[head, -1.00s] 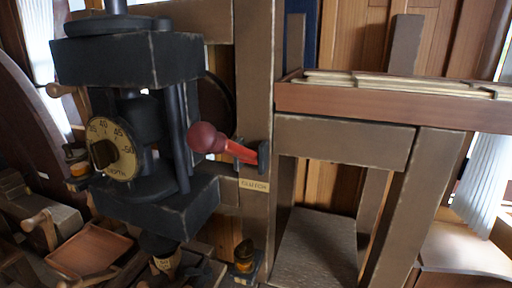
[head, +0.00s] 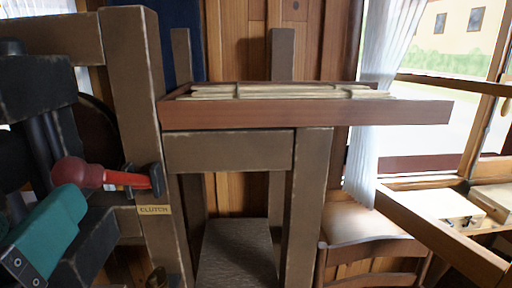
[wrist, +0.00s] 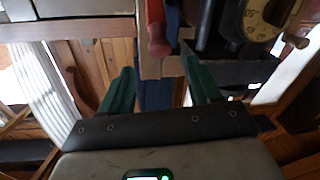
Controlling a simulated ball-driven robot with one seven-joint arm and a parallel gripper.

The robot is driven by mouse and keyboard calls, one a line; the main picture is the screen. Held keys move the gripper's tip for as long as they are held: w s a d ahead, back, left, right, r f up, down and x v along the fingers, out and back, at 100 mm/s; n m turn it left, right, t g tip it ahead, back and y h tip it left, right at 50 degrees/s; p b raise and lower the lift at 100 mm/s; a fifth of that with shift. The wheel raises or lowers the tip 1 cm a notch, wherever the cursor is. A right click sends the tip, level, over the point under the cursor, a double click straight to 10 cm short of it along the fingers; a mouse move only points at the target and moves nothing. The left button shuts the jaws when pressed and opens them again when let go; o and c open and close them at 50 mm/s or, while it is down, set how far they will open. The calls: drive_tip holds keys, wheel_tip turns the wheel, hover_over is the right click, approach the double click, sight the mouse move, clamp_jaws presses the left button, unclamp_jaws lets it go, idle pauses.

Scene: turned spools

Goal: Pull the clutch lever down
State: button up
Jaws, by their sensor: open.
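The clutch lever (head: 122,178) is a red arm with a dark red ball knob (head: 78,173), pivoted on a dark bracket on a brown post. It sticks out to the left, close to level, above a CLUTCH label (head: 154,210). A green finger of my gripper (head: 52,232) shows at lower left, just below the knob. In the wrist view my gripper (wrist: 159,67) is open, its two green fingers apart with nothing held. The lever (wrist: 156,18) shows there with its knob beyond the gap between the fingertips. I cannot tell whether a finger touches the knob.
A dark machine head (head: 38,90) stands at the left; its yellow dial (wrist: 262,18) shows in the wrist view. A wooden tray (head: 300,116) of pale sticks sits on a frame right of the post. A chair (head: 365,232) and a window bench stand farther right.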

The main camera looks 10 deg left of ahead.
sight(69, 175)
drive_tip(key=p+x, duration=0.2)
drive_tip(key=x, duration=0.6)
drive_tip(key=shift+w, duration=0.2)
drive_tip(key=shift+c, duration=0.3)
clamp_jaws()
